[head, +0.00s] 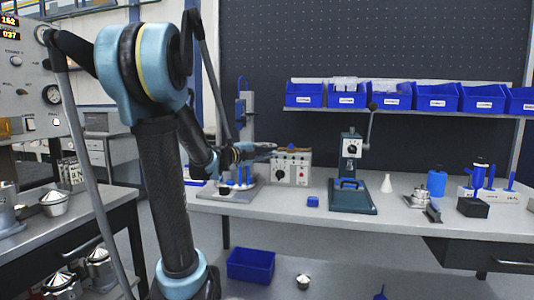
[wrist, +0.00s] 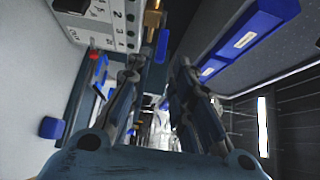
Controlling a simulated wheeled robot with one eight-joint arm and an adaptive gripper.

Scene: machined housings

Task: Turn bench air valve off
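The bench air valve shows in the wrist view as a brass body (wrist: 152,20) with a blue lever handle (wrist: 162,46), beside the edge of a numbered grey box (wrist: 108,22). In the head view a small blue part (head: 290,149), likely this handle, shows on top of the box (head: 283,166). My gripper (head: 272,150) is at the upper left of the box. In the wrist view its two fingers (wrist: 158,72) are spread and empty, with the handle beyond the tips and apart from them. Whether the gripper touches anything hidden I cannot tell.
A green arbor press (head: 351,170) with a raised lever stands right of the box. A blue block (head: 313,201) lies on the bench (head: 275,212). Blue bins (head: 390,95) line the shelf behind. A stand with a blue-topped column (head: 243,110) is at left.

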